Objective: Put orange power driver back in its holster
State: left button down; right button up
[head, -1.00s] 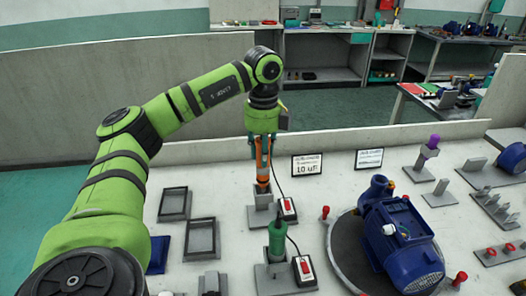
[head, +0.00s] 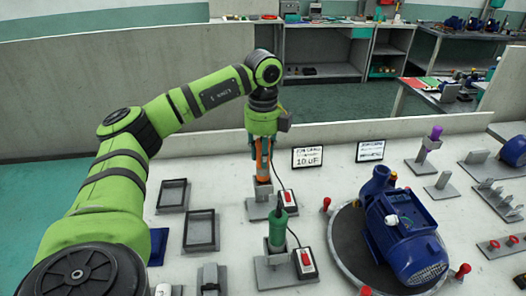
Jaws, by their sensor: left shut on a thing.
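The orange power driver (head: 262,165) is upright at the middle of the table. My left gripper (head: 262,148) points down and is shut on its upper part. The driver's lower end meets the grey holster (head: 263,189) below it; I cannot tell how deep it sits inside. A dark cord runs from the driver toward a white box with a red switch (head: 288,198). My right gripper is out of view.
A green driver (head: 278,228) stands in a similar holder just in front. A blue pump (head: 402,236) sits on a round turntable (head: 345,243) to the right. Two grey trays (head: 201,230) lie to the left. Two label cards (head: 307,157) stand behind.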

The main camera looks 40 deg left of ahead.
pick_arm(q)
jog(key=shift+f+b, duration=0.65)
jog(key=shift+f, duration=0.6)
jog(key=c, duration=0.8)
grip_release()
jog(key=shift+c, duration=0.2)
notch_tip(320, 180, up, 6)
jog(key=p, duration=0.5)
jog(key=shift+p, duration=0.3)
